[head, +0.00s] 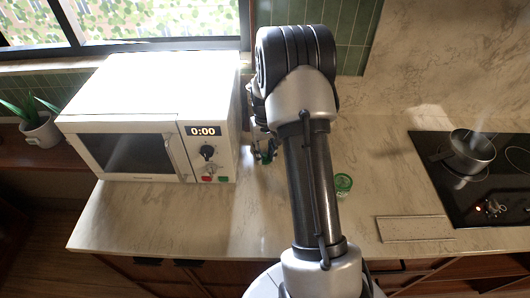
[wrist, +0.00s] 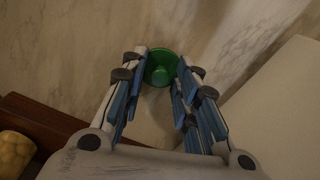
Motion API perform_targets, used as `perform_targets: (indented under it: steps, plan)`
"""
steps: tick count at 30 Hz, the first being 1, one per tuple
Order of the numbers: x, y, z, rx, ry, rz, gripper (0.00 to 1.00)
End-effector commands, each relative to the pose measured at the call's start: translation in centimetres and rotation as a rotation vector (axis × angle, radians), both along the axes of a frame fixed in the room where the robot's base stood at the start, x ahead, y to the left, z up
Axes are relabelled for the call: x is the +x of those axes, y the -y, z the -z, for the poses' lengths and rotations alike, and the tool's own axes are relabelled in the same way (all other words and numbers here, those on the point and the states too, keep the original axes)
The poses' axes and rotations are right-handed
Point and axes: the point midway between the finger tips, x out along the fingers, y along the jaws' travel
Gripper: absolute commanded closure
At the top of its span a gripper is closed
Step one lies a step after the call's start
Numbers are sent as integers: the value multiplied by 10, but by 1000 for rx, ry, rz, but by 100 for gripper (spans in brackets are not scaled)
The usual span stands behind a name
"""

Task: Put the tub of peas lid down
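The green lid (wrist: 160,72), round with a knob, sits between the fingertips of my gripper (wrist: 162,68) in the wrist view, with a finger against each side. In the head view the lid (head: 268,157) shows as a small dark green patch at my gripper (head: 262,150), just right of the microwave and near counter height. Whether it touches the counter I cannot tell. A small green tub (head: 343,183), which looks like the tub of peas, stands on the counter right of my arm. My arm hides much of the counter between them.
The white microwave (head: 150,115) stands close to the left of my gripper. A hob (head: 470,190) with a steaming pot (head: 470,152) is at the right. The marble counter (head: 225,220) is clear in front.

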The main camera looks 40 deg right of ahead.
Motion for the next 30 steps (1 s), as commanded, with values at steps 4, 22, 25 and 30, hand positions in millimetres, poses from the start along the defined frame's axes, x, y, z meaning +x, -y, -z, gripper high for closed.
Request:
perform_targets:
  steps: [4, 22, 25, 30]
  plan:
    - [0, 0, 0, 0, 0, 0, 67]
    - [1, 1, -71, -3, 4, 0, 67]
    - [1, 0, -91, -2, 3, 0, 67]
    - [0, 0, -115, -1, 3, 0, 67]
